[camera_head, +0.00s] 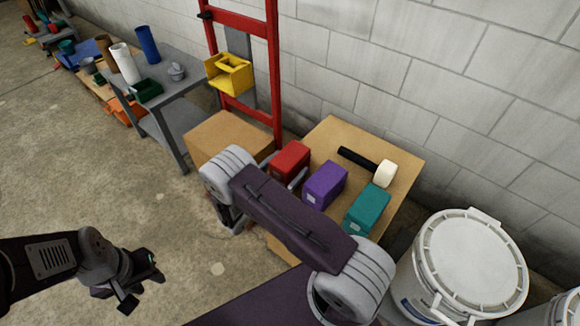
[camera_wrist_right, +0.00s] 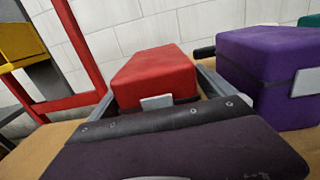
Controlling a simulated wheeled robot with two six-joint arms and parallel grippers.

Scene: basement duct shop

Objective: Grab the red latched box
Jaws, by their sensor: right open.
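The red latched box (camera_head: 289,160) stands on the wooden table, at the left end of a row of boxes. In the right wrist view the red box (camera_wrist_right: 154,74) is straight ahead, with its grey latch and dark band facing me. My right gripper (camera_wrist_right: 156,88) is open, one grey finger on each side of the red box; contact cannot be told. In the head view my right forearm hides most of this gripper. My left gripper (camera_head: 142,292) is open and empty over the floor at lower left.
A purple box (camera_head: 325,185) stands close to the right of the red one, then a teal box (camera_head: 367,208). A black-handled mallet (camera_head: 370,166) lies behind them. A cardboard box (camera_head: 228,138) and red ladder (camera_head: 275,75) are left and behind. White buckets (camera_head: 465,262) stand right.

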